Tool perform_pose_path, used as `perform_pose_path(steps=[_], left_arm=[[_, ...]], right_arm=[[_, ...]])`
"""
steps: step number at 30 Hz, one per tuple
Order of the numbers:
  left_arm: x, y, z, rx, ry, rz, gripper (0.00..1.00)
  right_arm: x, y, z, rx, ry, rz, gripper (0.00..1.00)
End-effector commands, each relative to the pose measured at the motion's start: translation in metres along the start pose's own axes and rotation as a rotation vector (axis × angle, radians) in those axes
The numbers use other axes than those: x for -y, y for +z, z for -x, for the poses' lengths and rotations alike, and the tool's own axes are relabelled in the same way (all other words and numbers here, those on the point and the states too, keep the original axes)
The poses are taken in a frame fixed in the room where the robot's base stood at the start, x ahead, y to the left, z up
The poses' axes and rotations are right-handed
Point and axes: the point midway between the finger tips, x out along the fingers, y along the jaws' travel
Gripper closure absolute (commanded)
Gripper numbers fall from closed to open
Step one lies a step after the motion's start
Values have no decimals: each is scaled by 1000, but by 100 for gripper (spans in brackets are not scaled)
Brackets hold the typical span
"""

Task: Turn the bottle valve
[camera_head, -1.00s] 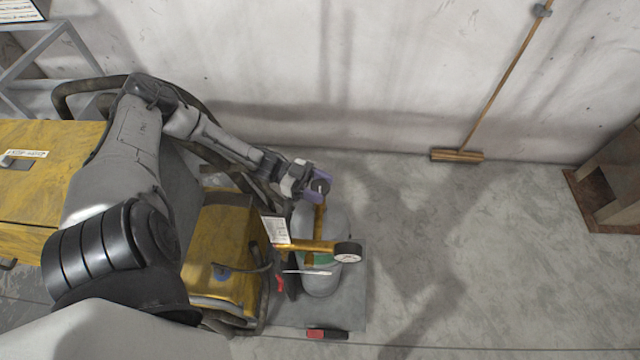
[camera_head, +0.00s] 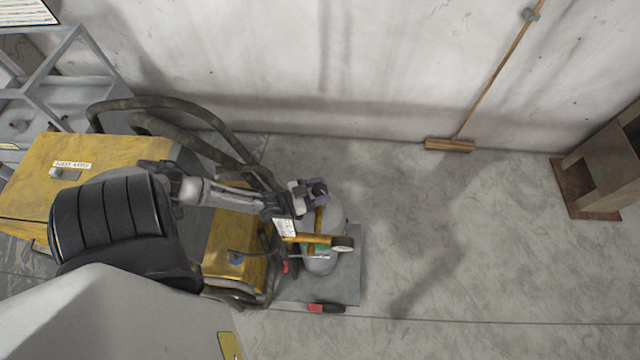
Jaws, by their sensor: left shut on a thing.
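A grey gas bottle (camera_head: 322,264) stands on a flat grey base plate at the middle of the view, beside a yellow machine. A brass fitting (camera_head: 312,239) with a round gauge (camera_head: 342,244) crosses over its top. My right gripper is out of view.
The yellow machine (camera_head: 232,241) with dark hoses stands left of the bottle. A red and black object (camera_head: 326,308) lies at the base plate's (camera_head: 349,285) front edge. A broom (camera_head: 450,145) leans on the back wall.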

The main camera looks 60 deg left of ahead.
Motion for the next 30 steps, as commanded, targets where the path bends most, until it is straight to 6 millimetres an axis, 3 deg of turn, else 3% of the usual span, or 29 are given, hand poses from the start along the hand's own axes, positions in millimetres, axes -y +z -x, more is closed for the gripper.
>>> perform_pose_path(steps=[9,25,26,30], left_arm=[[0,-1,0,-3,-105,1,69],[0,0,-1,-3,-124,-1,69],[0,0,-1,-3,-124,-1,44],[0,0,-1,-2,-123,-1,31]], right_arm=[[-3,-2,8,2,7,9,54],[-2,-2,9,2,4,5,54],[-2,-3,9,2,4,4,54],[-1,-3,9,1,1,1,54]])
